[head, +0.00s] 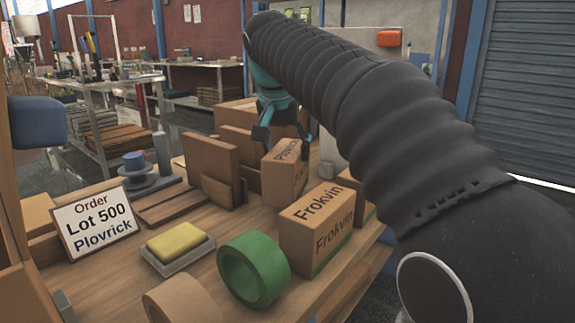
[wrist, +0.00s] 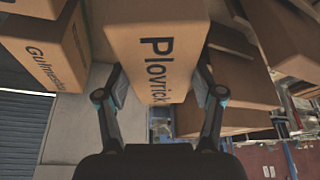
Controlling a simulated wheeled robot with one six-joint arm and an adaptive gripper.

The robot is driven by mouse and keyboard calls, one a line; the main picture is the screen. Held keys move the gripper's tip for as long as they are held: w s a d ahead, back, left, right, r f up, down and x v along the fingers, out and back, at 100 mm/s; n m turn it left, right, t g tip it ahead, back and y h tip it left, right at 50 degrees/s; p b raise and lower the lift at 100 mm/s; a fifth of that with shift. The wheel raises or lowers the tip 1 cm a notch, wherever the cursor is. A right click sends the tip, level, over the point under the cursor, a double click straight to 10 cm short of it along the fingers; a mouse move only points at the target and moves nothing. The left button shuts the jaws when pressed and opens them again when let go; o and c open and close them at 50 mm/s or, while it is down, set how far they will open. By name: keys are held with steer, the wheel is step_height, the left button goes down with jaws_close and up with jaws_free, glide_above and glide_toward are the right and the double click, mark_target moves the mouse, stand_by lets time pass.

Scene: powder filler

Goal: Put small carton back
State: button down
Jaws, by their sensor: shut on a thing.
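A small brown carton marked Plovrick (head: 284,178) is between the fingers of my gripper (head: 282,141), on the far right part of the wooden bench. My gripper is shut on its sides near the top. In the wrist view the Plovrick carton (wrist: 155,35) sits between both fingers of my gripper (wrist: 160,92), its label facing the camera. I cannot tell whether its base touches the bench. A larger carton marked Frokvin (head: 315,232) stands nearer, in front of it. A carton marked Gulmes..., partly cut off, shows in the wrist view (wrist: 42,60).
A sign reading "Order Lot 500 Plovrick" (head: 95,222) stands at the left. A yellow sponge on a tray (head: 176,241), green tape roll (head: 253,269) and brown tape roll (head: 186,301) lie in front. Brown boards (head: 211,163) stand left of the held carton.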

steer(key=shift+f, duration=1.6)
steer(key=shift+f+b, duration=0.2)
steer(key=shift+b, duration=0.15)
steer(key=shift+c, duration=0.8)
jaws_free()
steer(key=shift+s+r, duration=0.15)
steer(key=shift+r, duration=0.35)
steer(key=p+v, duration=0.1)
steer(key=v, duration=1)
steer(key=shift+s+r, duration=0.1)
steer(key=shift+r, duration=0.05)
